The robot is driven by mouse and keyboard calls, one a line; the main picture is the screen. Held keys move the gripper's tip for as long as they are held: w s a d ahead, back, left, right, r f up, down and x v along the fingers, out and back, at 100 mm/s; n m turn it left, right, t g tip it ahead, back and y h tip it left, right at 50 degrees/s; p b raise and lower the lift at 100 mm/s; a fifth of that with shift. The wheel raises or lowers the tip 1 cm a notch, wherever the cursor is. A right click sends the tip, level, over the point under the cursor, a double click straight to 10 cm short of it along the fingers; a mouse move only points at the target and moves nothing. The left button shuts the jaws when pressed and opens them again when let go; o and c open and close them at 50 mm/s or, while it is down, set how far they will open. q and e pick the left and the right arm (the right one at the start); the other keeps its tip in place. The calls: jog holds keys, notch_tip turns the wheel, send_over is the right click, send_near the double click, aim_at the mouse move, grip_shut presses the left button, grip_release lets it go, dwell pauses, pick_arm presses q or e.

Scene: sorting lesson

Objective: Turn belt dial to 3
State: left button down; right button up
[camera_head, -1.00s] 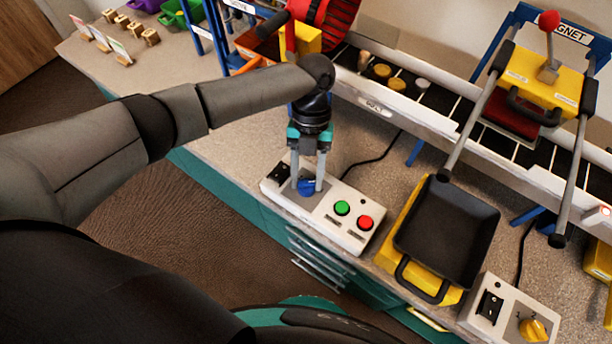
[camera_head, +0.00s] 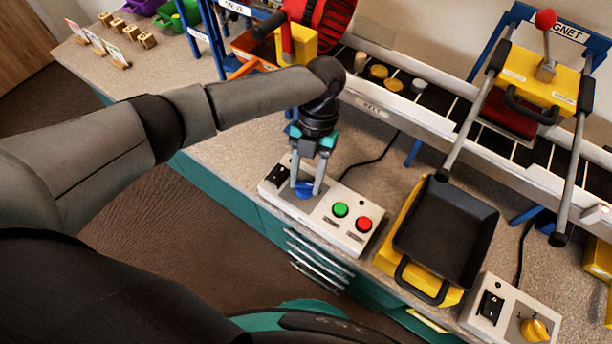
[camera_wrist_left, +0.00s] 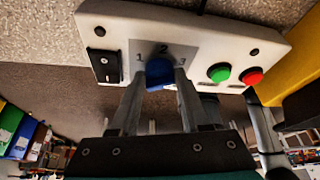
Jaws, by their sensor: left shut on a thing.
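The blue belt dial (camera_head: 304,190) sits on a white control box (camera_head: 347,236) at the bench's front edge. My left gripper (camera_head: 305,186) reaches down from above and is shut on the dial, one finger on each side. In the left wrist view the blue dial (camera_wrist_left: 159,73) shows between the two fingers of my left gripper (camera_wrist_left: 158,80), under the numbers 1, 2 and 3 printed on a grey plate. The dial's pointer is hard to read there. My right gripper is not in view.
The box also bears a black switch (camera_head: 278,175), a green button (camera_head: 340,209) and a red button (camera_head: 364,224). A black tray (camera_head: 446,232) stands to the right. The conveyor belt (camera_head: 440,110), labelled BELT, runs behind, with small discs on it.

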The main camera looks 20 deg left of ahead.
pick_arm(q)
jog(key=shift+c, duration=2)
grip_release()
jog(key=p+v, duration=0.2)
jog(key=v, duration=1.3)
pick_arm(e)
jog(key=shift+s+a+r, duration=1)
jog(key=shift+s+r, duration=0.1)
pick_arm(q)
jog(key=shift+w+d+r, duration=0.1)
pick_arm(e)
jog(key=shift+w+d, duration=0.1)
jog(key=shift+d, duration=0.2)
